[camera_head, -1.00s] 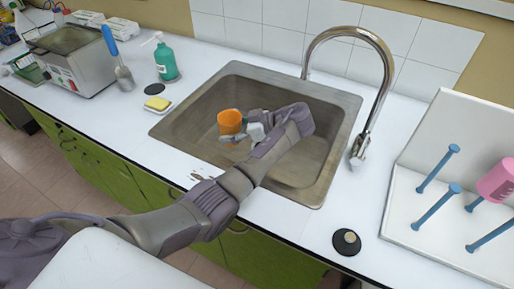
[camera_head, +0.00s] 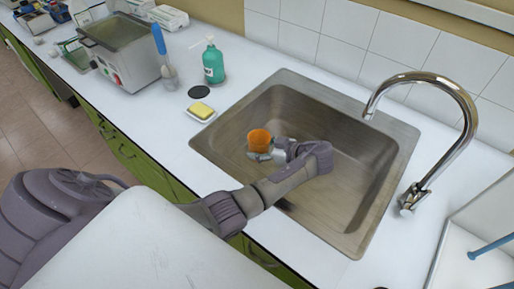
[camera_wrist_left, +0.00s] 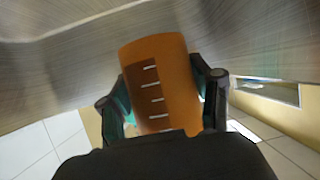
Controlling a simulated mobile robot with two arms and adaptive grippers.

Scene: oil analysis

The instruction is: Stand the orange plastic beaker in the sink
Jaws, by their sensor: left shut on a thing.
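The orange plastic beaker (camera_head: 259,140) is inside the sink (camera_head: 374,136), toward the left part of the basin. My left gripper (camera_head: 264,154) is shut on it. In the left wrist view the beaker (camera_wrist_left: 160,85) sits between the two fingers of the left gripper (camera_wrist_left: 164,98), with white graduation marks facing the camera. The beaker looks roughly upright in the head view. I cannot tell whether its base touches the sink floor. My right gripper is not in view.
A chrome faucet (camera_head: 448,120) arches at the sink's right. A yellow sponge (camera_head: 201,110) on a white dish, a green soap bottle (camera_head: 213,65) and a grey metal bath (camera_head: 122,55) stand to the left. A white rack with blue pegs (camera_head: 491,247) is at the lower right.

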